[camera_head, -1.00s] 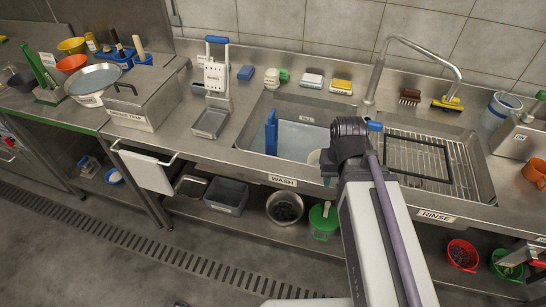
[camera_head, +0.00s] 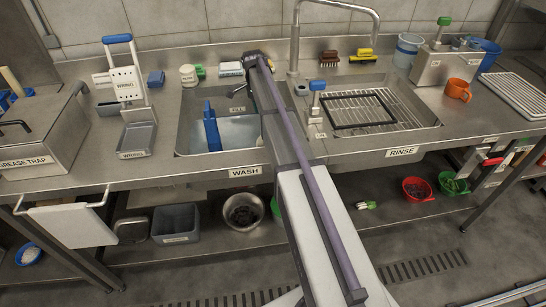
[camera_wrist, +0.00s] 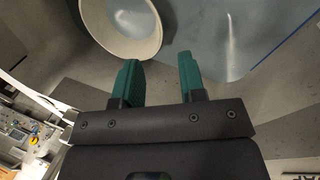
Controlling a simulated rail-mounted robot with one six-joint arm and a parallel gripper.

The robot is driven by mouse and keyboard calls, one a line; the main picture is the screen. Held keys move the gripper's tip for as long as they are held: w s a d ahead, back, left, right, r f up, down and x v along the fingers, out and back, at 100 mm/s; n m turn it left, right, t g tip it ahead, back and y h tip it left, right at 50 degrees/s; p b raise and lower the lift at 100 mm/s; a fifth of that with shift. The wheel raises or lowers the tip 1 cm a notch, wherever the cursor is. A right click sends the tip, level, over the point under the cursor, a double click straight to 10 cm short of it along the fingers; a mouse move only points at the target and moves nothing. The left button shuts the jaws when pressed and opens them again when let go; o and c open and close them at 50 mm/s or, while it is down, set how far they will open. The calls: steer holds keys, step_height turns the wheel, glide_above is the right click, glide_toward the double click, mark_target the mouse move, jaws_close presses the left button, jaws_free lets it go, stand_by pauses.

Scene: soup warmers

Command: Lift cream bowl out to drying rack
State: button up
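The cream bowl (camera_wrist: 124,28) shows in the wrist view at the top, left of centre, cut off by the frame edge. Its pale rim faces the camera, and it is in or over the blue water of the wash basin (camera_wrist: 215,35). My gripper (camera_wrist: 159,75) has two teal fingers set apart with nothing between them. The bowl's rim lies just beyond the left finger; I cannot tell whether they touch. In the head view my arm hides the bowl and gripper at the wash basin (camera_head: 225,132). A white ribbed rack (camera_head: 516,94) lies on the right counter.
A blue upright object (camera_head: 211,128) stands in the wash basin. The rinse basin holds a wire grid with a black frame (camera_head: 360,111). A tall faucet (camera_head: 294,45) rises behind the basins.

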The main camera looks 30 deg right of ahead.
steer(key=b+x, duration=0.5)
steer(key=shift+s+a+f+b, duration=0.1)
steer(key=shift+s+f+b, duration=0.05)
steer(key=shift+f+b, duration=0.2)
steer(key=b+x, duration=0.4)
steer(key=x, duration=0.1)
steer(key=shift+s+b, duration=0.35)
steer(key=shift+r, duration=0.2)
jaws_close()
